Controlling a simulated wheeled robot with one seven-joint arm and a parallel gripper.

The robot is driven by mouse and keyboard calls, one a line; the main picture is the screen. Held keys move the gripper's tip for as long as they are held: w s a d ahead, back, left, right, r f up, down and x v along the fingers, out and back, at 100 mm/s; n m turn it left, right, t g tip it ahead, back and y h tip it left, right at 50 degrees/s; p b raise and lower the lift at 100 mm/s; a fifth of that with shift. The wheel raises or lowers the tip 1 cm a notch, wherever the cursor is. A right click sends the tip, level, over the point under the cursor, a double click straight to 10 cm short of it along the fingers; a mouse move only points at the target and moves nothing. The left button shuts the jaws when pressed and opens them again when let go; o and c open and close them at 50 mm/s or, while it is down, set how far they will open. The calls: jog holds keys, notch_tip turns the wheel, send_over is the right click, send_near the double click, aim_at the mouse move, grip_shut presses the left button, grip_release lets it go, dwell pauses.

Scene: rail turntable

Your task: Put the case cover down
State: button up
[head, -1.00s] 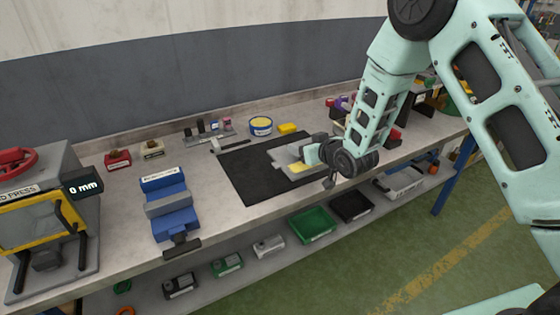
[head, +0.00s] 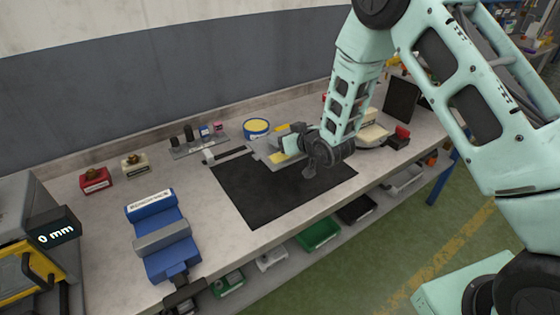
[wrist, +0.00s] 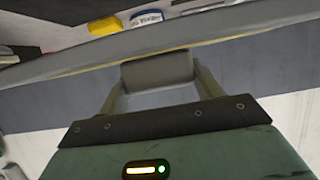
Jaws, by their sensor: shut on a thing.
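The case cover (head: 263,152) is a flat grey plate, mostly hidden behind my gripper in the head view. It is over the back edge of the black mat (head: 265,205). My gripper (head: 293,147) is shut on it. In the wrist view the cover (wrist: 225,37) runs as a long, slightly tilted grey strip, and a grey block on it sits between the fingertips (wrist: 160,75). Whether the cover touches the bench or hangs just above it, I cannot tell.
A blue vise (head: 160,240) stands left of the mat, with red (head: 95,180) and cream (head: 134,166) blocks behind it. A yellow-topped tin (head: 256,127) stands behind the cover. The front of the mat is bare. Green (head: 318,230) and black bins sit on the lower shelf.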

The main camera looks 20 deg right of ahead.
notch_tip(320, 180, down, 8)
jog(key=shift+f+p, duration=0.1)
jog(key=shift+p, duration=1.15)
jog(key=shift+f, duration=0.2)
jog(key=shift+f, duration=0.1)
jog(key=shift+f+b, duration=0.35)
jog(key=shift+b, duration=0.2)
jog(key=shift+s+f, duration=0.1)
jog(key=shift+f, duration=0.05)
